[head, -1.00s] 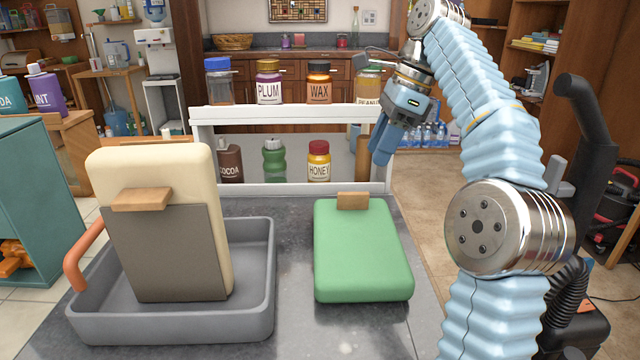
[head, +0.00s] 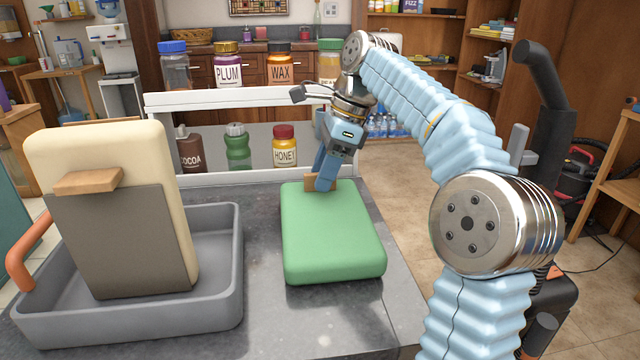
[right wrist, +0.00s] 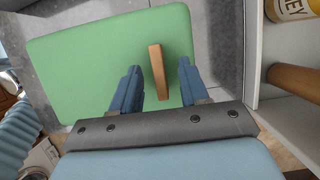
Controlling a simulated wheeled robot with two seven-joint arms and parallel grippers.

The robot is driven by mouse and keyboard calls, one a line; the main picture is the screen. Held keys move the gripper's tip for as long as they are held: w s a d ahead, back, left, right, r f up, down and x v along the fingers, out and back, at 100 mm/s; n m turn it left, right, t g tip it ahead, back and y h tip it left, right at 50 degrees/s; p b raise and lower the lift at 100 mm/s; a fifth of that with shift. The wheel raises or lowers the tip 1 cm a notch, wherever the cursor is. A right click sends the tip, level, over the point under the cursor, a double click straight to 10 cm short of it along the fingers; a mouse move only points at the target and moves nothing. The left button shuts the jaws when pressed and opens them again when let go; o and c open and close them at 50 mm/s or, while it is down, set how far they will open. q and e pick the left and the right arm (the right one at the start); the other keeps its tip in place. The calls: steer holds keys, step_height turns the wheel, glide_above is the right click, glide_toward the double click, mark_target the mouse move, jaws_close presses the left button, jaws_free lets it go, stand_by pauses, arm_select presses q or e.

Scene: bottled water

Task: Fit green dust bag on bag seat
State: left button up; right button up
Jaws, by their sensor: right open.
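The green dust bag (head: 333,240) lies flat on the dark grey counter, with a small wooden tab (right wrist: 157,72) at its far edge. My right gripper (head: 322,186) is down at that tab. In the right wrist view, its two blue fingers are apart, one on each side of the tab, with gaps visible between. A cream bag (head: 100,145) with a grey front panel and wooden tab leans upright in a grey tray (head: 225,270) at the left. I cannot tell which part is the bag seat. My left gripper is not in view.
A white two-level shelf (head: 240,98) stands behind the bag, holding several labelled bottles, including a honey jar (head: 285,150) and a green bottle (head: 237,150). The tray has an orange handle (head: 30,245). Counter between tray and green bag is clear.

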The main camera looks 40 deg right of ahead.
jaws_close()
stand_by(0.5)
step_height(320, 180, up, 5)
steer(key=p, duration=0.3)
steer(key=shift+p, duration=0.4)
steer(key=shift+r, duration=0.45)
steer(key=shift+s, duration=0.1)
